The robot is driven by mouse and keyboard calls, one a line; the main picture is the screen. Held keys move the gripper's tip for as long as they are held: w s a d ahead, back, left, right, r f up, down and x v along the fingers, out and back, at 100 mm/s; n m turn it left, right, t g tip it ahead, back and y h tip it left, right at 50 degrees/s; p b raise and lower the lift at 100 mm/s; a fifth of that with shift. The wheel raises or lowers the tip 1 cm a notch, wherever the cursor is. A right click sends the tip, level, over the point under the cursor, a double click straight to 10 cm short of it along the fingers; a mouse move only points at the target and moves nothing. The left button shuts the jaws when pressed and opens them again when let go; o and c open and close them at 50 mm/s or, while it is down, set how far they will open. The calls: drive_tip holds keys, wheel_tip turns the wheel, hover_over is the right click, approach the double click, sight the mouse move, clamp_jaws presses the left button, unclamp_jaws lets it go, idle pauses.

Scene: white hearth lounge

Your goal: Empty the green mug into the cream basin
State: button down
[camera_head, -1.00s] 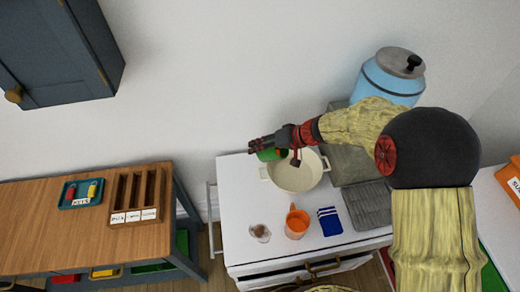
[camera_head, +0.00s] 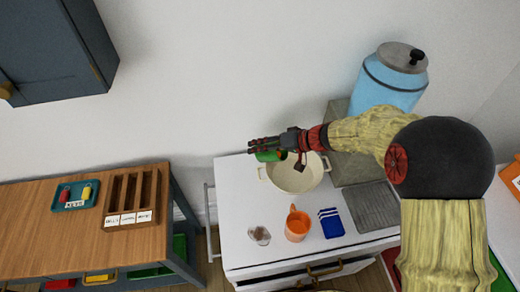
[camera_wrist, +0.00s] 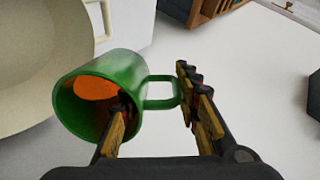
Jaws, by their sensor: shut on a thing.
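The green mug (camera_head: 270,156) is held on its side over the back left rim of the cream basin (camera_head: 292,181) in the head view. In the wrist view the mug (camera_wrist: 95,80) lies tilted, its mouth facing the lower left, with an orange patch visible inside. My gripper (camera_wrist: 154,88) is shut on the mug, one finger at the mouth and the other beyond the handle. The basin also shows at the left of the wrist view (camera_wrist: 30,60), beside the mug. My gripper (camera_head: 264,146) partly covers the mug in the head view. The basin's far rim is partly hidden.
On the white counter stand an orange mug (camera_head: 297,226), a small clear glass (camera_head: 259,235) with brown contents, and a blue striped cloth (camera_head: 331,223). A grey ridged drainer (camera_head: 372,207) lies right. A blue canister (camera_head: 384,88) stands behind. A wooden table (camera_head: 55,230) is left.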

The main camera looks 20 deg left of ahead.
drive_tip(key=shift+d+f+y+b, duration=0.1)
drive_tip(key=shift+d+y+b, duration=0.45)
drive_tip(key=shift+b, duration=2.45)
drive_tip(key=shift+s+r+y+b, duration=0.15)
drive_tip(key=shift+r+y+b, duration=0.55)
drive_tip(key=shift+b, duration=0.45)
drive_tip(key=shift+r, duration=0.2)
drive_tip(key=shift+s+d+r+y+b, duration=0.15)
drive_tip(key=shift+d+r+y+b, duration=0.15)
drive_tip(key=shift+r+b, duration=0.4)
drive_tip(key=shift+r, duration=0.1)
drive_tip(key=shift+s+d+r+y+b, duration=0.1)
drive_tip(key=shift+d+r+y+b, duration=0.15)
drive_tip(key=shift+r, duration=0.3)
drive_tip(key=shift+s+r+y+b, duration=0.1)
drive_tip(key=shift+r+b, duration=0.25)
drive_tip(key=shift+r, duration=0.2)
drive_tip(key=shift+s+d+r+y+b, duration=0.15)
drive_tip(key=shift+r+y+b, duration=0.1)
drive_tip(key=shift+r, duration=0.3)
drive_tip(key=shift+d+r+y+b, duration=0.15)
drive_tip(key=shift+r+b, duration=0.1)
drive_tip(key=shift+r, duration=0.3)
